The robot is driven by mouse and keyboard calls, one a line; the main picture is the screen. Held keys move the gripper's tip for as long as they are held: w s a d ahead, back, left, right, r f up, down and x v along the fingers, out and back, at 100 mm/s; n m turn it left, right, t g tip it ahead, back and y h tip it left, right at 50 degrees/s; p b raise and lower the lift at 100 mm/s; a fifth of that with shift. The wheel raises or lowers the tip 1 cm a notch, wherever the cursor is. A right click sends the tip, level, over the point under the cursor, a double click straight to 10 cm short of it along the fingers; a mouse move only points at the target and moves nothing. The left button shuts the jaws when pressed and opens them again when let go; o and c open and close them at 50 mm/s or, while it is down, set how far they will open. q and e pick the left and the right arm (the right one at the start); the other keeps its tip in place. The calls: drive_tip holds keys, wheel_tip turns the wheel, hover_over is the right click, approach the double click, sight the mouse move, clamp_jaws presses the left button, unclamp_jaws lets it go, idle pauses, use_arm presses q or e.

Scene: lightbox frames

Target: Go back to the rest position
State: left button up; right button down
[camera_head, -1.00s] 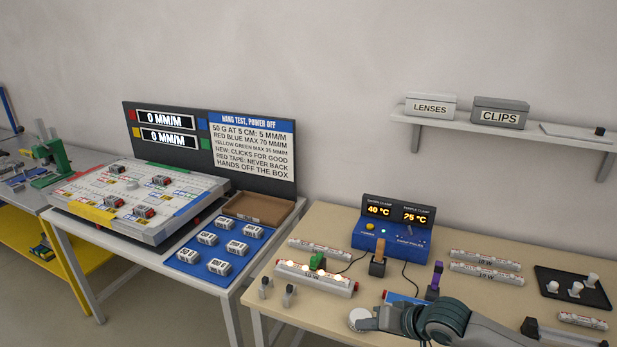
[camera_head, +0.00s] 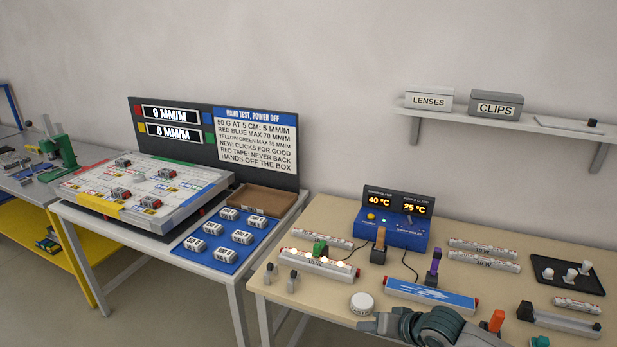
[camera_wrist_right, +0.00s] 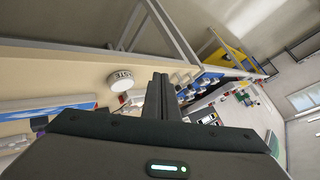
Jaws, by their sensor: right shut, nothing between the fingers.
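My right gripper (camera_head: 368,325) comes in from the lower right in the head view, over the front edge of the wooden bench (camera_head: 335,220). Its fingers are together and empty; the right wrist view shows the closed fingers (camera_wrist_right: 162,95). A white round tub (camera_head: 361,303) stands on the bench just beyond the fingertips, apart from them in the picture. The tub also shows in the right wrist view (camera_wrist_right: 120,82), its lid lettering ending in "STE". My left gripper is not in view.
Around the gripper are a blue-topped bar (camera_head: 432,295), an orange piece (camera_head: 497,320) and a grey rail (camera_head: 558,322). A lit strip (camera_head: 316,265) with a green clamp and the blue control box (camera_head: 391,234) lie farther back.

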drive_tip(key=s+d+f+h+b, duration=0.1)
drive_tip(key=d+f+b, duration=0.15)
drive_tip(key=f, duration=0.95)
drive_tip(key=d+f+h+b, duration=0.15)
drive_tip(key=d+f, duration=0.25)
drive_tip(key=f, duration=0.7)
drive_tip(key=s+d+f+h+b, duration=0.1)
drive_tip(key=s+d+f+b, duration=0.1)
drive_tip(key=s+f, duration=0.6)
drive_tip(key=s+d+f+h+b, duration=0.1)
drive_tip(key=s+d+f+b, duration=0.2)
drive_tip(key=f, duration=0.9)
drive_tip(key=s+f+n+g+b, duration=0.1)
drive_tip(key=s+f+g, duration=0.1)
drive_tip(key=s+f, duration=0.6)
drive_tip(key=s+f+n+g+h+b, duration=0.1)
drive_tip(key=s+f, duration=0.7)
drive_tip(key=s, duration=1.5)
drive_tip(key=s+f+g+b, duration=0.2)
drive_tip(key=s+f, duration=0.6)
drive_tip(key=s, duration=0.8)
drive_tip(key=shift+a+n+g, duration=0.4)
drive_tip(key=shift+g, duration=0.3)
drive_tip(key=shift+s+f+h, duration=0.1)
drive_tip(key=shift+h, duration=0.15)
